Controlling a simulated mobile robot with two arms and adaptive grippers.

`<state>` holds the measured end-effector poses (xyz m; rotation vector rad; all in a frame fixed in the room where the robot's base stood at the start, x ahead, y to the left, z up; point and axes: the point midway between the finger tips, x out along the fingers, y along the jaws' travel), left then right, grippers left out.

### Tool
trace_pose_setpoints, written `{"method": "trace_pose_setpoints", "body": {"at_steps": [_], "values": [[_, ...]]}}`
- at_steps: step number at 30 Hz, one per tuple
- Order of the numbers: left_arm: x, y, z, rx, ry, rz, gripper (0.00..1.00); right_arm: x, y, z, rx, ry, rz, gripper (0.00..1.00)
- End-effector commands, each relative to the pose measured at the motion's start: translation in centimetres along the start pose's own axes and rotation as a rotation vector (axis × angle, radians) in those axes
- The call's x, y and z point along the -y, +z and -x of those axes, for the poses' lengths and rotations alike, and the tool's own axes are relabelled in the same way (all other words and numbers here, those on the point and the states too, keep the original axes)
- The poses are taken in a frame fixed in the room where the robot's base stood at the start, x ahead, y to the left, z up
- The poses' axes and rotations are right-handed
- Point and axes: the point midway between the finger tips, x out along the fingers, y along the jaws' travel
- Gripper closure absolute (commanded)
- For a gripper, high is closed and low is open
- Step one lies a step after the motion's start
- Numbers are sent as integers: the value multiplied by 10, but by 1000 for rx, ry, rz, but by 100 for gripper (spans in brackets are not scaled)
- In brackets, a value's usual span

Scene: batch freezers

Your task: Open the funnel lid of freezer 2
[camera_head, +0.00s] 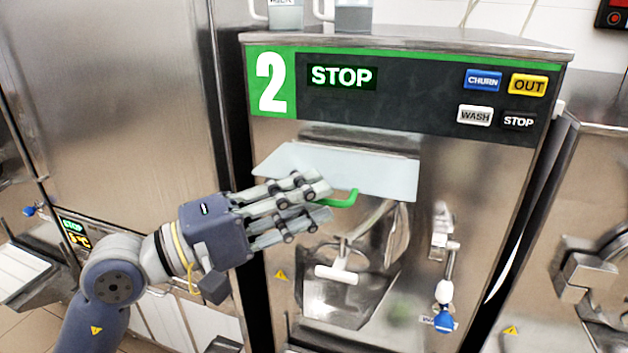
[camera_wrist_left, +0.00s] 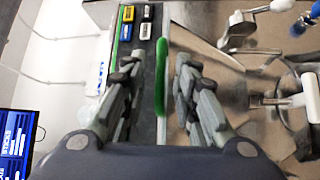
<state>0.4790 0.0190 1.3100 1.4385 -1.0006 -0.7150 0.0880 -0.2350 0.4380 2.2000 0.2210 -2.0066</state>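Freezer 2 (camera_head: 460,190) has a pale flat funnel lid (camera_head: 385,178) on its front, under the control panel. The lid covers the top of the funnel (camera_head: 395,240), whose metal body shows below it. A green handle (camera_head: 345,199) sits at the lid's lower front edge. My left gripper (camera_head: 322,200) reaches in from the left, in front of the lid, and hides part of it and of the handle. In the left wrist view the gripper (camera_wrist_left: 160,75) is open, with the green handle (camera_wrist_left: 161,82) showing between its fingers. I cannot tell whether they touch it. My right gripper is out of view.
The control panel (camera_head: 425,88) with several buttons is above the lid. A tap with a blue knob (camera_head: 444,318) is at the lower right. A white-handled part (camera_head: 336,274) is below the funnel. Containers (camera_head: 352,17) stand on top. Another machine (camera_head: 598,230) is at right.

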Motion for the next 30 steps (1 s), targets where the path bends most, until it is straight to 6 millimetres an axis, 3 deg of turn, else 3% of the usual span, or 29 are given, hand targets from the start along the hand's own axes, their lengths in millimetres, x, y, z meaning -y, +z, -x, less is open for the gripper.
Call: {"method": "trace_pose_setpoints", "body": {"at_steps": [4, 14, 18, 30], "values": [[-1, 0, -11, 1, 1, 1, 73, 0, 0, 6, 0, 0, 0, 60], [1, 0, -13, 0, 0, -1, 73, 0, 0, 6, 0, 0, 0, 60], [1, 0, -13, 0, 0, 0, 100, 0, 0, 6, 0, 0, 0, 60], [-6, -6, -12, -3, -11, 5, 100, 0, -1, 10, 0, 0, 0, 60]]}}
